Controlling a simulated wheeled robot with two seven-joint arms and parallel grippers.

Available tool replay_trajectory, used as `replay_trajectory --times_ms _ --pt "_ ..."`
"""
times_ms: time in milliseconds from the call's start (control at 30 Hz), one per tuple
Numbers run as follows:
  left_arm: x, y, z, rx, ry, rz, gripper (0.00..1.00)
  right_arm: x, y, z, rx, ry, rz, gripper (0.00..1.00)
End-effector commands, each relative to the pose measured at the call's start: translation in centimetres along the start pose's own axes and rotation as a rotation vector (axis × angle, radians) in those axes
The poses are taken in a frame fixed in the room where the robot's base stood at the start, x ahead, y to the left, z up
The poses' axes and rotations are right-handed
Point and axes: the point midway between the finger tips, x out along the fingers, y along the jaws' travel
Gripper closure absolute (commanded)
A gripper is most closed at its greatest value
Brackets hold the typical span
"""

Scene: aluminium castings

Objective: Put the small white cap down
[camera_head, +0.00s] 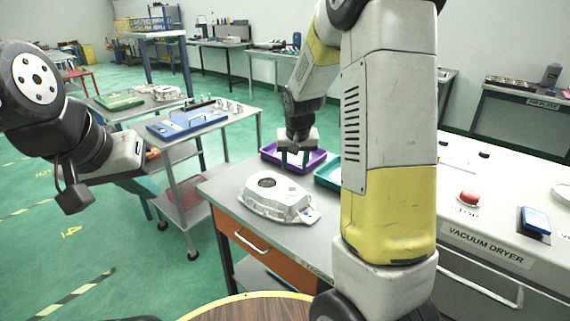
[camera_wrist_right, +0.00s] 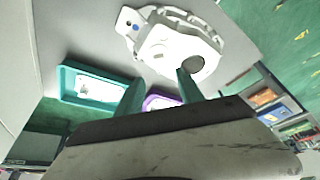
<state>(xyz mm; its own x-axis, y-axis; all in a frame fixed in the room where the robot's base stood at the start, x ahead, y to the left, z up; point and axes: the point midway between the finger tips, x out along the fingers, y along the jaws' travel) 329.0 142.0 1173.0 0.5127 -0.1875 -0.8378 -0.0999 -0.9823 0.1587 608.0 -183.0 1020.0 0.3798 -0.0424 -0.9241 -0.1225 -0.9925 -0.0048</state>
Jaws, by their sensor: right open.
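My right gripper (camera_head: 296,158) hangs at the near side of the purple tray (camera_head: 318,160), behind the silvery casting (camera_head: 270,194) on the grey table. In the right wrist view its two fingers stand apart with nothing visible between them (camera_wrist_right: 160,82). That view also shows the casting (camera_wrist_right: 165,42) with its dark round opening, the purple tray (camera_wrist_right: 151,102) partly behind the fingers, and the teal tray (camera_wrist_right: 66,82). I cannot make out a small white cap in either view. My left gripper (camera_head: 74,192) is at the far left, away from the table; its jaw opening is unclear.
The teal tray (camera_head: 326,176) is partly hidden behind my right arm. The vacuum dryer (camera_head: 490,215), with a red button (camera_head: 468,198), stands right of the table. A side table with a blue tray (camera_head: 188,122) stands to the left.

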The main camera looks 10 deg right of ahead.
Motion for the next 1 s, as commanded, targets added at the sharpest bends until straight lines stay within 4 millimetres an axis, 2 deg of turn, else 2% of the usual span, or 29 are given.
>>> replay_trajectory --times_ms 167,267,400,500,600,700,800,1000 --pt "0.0 0.0 0.0 0.000 0.000 0.000 1.00 -4.8 0.1 1.3 0.011 0.016 -0.048 0.56" --pt "0.0 0.0 0.0 0.000 0.000 0.000 1.00 -9.3 0.0 3.3 0.009 0.032 -0.096 0.56" --pt "0.0 0.0 0.0 0.000 0.000 0.000 1.00 -15.4 -0.1 7.3 -0.012 0.060 -0.160 0.56" --pt "0.0 0.0 0.0 0.000 0.000 0.000 1.00 -19.0 -0.2 10.7 -0.039 0.083 -0.194 0.56" --pt "0.0 0.0 0.0 0.000 0.000 0.000 1.00 -21.8 -0.4 14.1 -0.068 0.106 -0.218 0.56" --pt "0.0 0.0 0.0 0.000 0.000 0.000 1.00 -23.5 -0.5 16.9 -0.094 0.127 -0.230 0.56" --pt "0.0 0.0 0.0 0.000 0.000 0.000 1.00 -24.4 -0.6 18.9 -0.114 0.138 -0.237 0.56" --pt "0.0 0.0 0.0 0.000 0.000 0.000 1.00 -24.9 -0.7 20.3 -0.130 0.145 -0.239 0.56"
